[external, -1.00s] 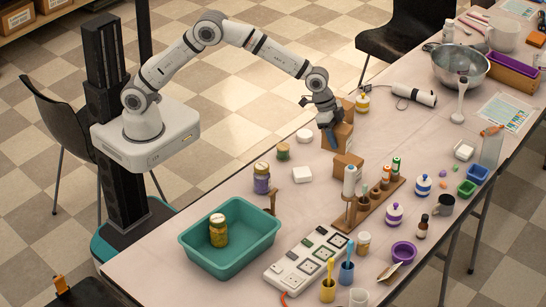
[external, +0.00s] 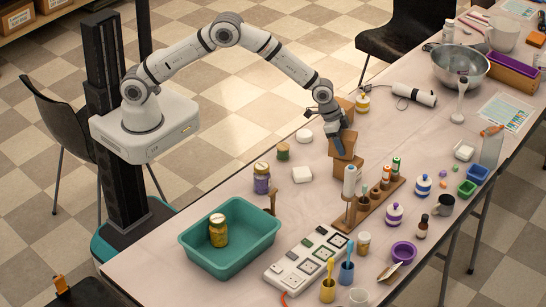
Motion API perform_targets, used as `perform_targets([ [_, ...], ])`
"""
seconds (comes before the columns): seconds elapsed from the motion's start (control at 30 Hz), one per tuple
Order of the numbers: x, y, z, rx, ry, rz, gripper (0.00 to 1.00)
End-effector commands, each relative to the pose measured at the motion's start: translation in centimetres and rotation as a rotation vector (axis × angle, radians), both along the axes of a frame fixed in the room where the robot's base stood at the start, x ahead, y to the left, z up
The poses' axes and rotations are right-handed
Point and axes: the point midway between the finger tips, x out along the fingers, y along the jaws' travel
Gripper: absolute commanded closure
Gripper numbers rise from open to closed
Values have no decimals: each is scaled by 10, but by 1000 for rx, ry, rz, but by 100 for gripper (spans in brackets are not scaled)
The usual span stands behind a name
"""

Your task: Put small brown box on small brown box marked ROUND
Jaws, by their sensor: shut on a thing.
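My gripper (external: 333,127) is shut on a small brown box (external: 348,144) near the middle of the table. The held box appears directly above another small brown box (external: 346,169), with its lower edge meeting that box's top in the picture. I cannot tell whether they touch or a small gap remains. The fingers hide part of the held box's left side. No ROUND marking can be read on either box at this size.
Another brown box (external: 346,106) stands just behind the held one. A wooden rack (external: 368,207) with bottles is close in front. A teal tray (external: 190,240) with a jar stands at the front left.

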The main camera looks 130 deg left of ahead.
Motion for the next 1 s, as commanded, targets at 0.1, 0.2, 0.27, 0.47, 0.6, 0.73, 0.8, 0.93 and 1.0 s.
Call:
perform_targets([
  [0.1, 1, 0, -1, 3, -3, -1, 70],
  [0.2, 1, 0, -1, 2, -3, 0, 70],
  [0.27, 1, 0, -2, 1, -3, 0, 70],
  [0.47, 1, 0, -4, 1, -3, 0, 36],
  [0.6, 0, 0, -4, 1, -2, 0, 24],
  [0.73, 0, 0, -4, 1, -2, 0, 22],
  [0.8, 0, 0, -4, 1, -2, 0, 22],
  [0.93, 1, 0, 0, 1, -2, 0, 22],
  [1.0, -1, 0, 4, 2, -4, 0, 22],
])
